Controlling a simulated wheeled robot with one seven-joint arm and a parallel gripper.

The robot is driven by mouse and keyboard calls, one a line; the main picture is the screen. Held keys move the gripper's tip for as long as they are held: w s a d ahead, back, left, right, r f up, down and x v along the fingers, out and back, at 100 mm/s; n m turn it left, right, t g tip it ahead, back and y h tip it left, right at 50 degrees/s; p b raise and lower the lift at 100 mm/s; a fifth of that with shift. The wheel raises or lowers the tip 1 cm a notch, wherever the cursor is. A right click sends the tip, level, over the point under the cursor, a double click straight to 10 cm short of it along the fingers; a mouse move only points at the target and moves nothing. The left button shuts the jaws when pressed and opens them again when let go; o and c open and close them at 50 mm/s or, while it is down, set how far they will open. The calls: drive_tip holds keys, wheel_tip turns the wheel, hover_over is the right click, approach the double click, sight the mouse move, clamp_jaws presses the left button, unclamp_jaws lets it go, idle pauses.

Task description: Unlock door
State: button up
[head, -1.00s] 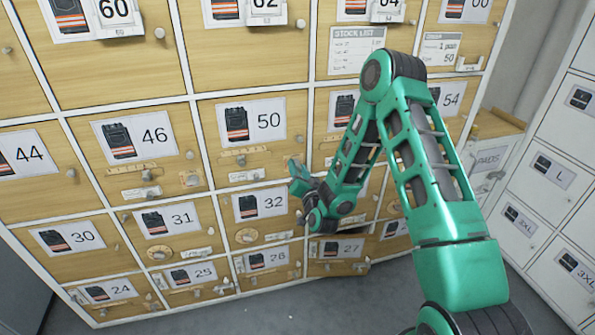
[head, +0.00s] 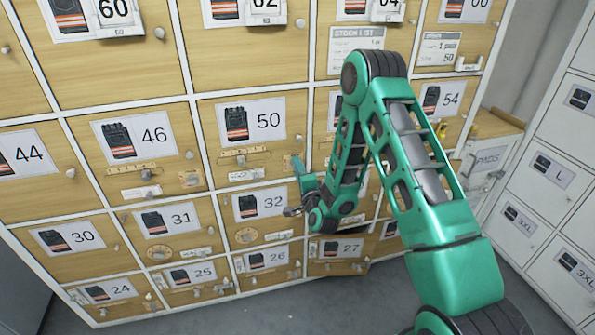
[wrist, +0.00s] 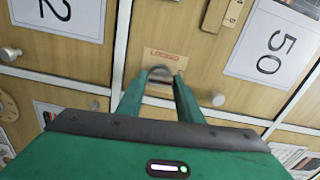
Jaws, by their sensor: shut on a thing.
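The locker door marked 50 (head: 281,143) is shut in the middle of the wooden locker wall. In the wrist view its number card (wrist: 270,45) is at the upper right. A small engraved plate (wrist: 166,57) on the wood, seemingly starting "LOC", sits just beyond my fingertips. My gripper (wrist: 161,84) is at the door face, shut on a grey rounded piece (wrist: 160,72) like a turn knob, between its two green fingers. In the head view my gripper (head: 299,172) covers the lower right part of door 50, hiding the held piece.
Doors 46 (head: 178,133), 32 (head: 289,203) and 31 (head: 185,215) surround it, with protruding knobs and plates. A pale knob (wrist: 218,99) stands close right of my fingers in the wrist view. White cabinets (head: 535,165) stand at right; grey floor (head: 270,310) lies below.

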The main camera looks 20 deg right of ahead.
drive_tip(key=shift+d+f+m, duration=0.15)
drive_tip(key=shift+m, duration=0.45)
drive_tip(key=o, duration=1.1)
drive_tip(key=s, duration=1)
drive_tip(key=shift+s, duration=0.35)
